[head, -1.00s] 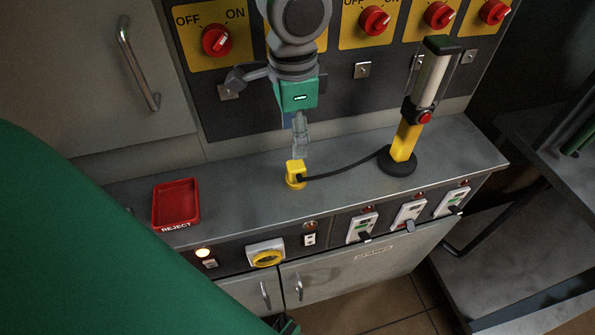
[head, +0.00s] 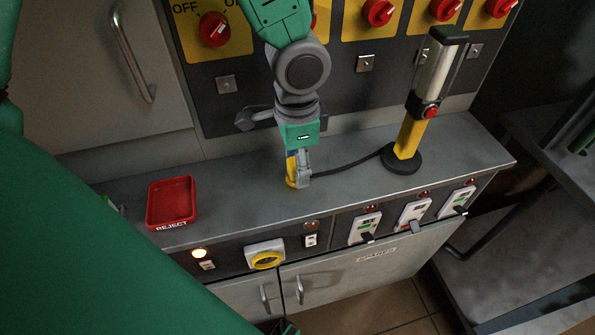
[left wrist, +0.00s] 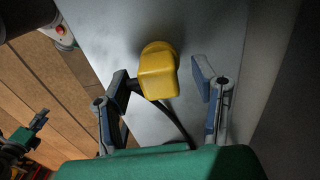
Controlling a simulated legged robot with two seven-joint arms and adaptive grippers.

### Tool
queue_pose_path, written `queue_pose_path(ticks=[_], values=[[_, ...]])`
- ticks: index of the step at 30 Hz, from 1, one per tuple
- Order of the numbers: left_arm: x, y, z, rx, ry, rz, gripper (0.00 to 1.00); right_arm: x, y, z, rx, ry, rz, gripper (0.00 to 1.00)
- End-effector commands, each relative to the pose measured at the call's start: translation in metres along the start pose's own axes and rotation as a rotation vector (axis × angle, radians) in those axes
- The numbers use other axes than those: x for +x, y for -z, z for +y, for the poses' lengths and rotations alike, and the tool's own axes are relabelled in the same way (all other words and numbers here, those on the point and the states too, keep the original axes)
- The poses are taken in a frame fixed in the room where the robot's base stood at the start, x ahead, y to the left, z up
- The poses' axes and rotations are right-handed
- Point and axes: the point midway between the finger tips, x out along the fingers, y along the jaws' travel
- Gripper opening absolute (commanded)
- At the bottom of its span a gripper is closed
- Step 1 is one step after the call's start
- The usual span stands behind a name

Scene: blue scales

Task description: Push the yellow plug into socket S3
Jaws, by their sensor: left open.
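The yellow plug (head: 291,180) stands on the grey counter with a black cable running right. In the left wrist view the plug (left wrist: 158,75) sits between the two blue-grey fingers. My left gripper (head: 298,172) points down at the plug and partly covers it. Its fingers (left wrist: 160,80) are open, with a visible gap to the right finger; contact on the left is unclear. I cannot read an S3 label. A small dark green part (head: 279,326) at the bottom edge may be my right gripper.
A yellow and black lamp stand (head: 409,138) stands right of the plug. A red REJECT tray (head: 172,203) lies left. White outlets with dark plugs (head: 365,229) line the panel to the right. Red rotary switches (head: 380,12) are on the back wall.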

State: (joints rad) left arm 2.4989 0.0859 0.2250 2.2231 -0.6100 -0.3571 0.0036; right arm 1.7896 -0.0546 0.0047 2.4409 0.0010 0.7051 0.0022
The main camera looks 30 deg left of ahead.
Motion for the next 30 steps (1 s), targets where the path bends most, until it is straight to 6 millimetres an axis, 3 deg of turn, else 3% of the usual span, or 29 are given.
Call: queue_pose_path(ticks=[3,13,14,17,26,30], values=[[0.015,-0.001,0.0,0.001,0.001,-0.001,0.53,0.006,0.0,0.0,0.0,0.0,0.0,0.4],[0.015,-0.001,0.0,0.0,0.001,0.001,0.53,0.005,0.0,0.0,0.0,0.0,0.0,0.4],[0.015,0.0,0.0,0.0,0.001,0.001,0.46,0.005,0.0,0.0,0.0,0.0,0.0,0.4],[0.015,0.0,0.0,0.0,0.001,0.0,0.11,0.005,0.0,0.0,0.0,0.0,0.0,0.4],[0.014,0.0,-0.001,0.0,0.001,0.001,0.09,0.004,0.0,0.0,0.0,0.0,0.0,0.4],[0.002,0.0,-0.001,-0.001,0.003,0.002,0.09,0.0,0.0,0.0,0.0,0.0,0.0,0.4]])
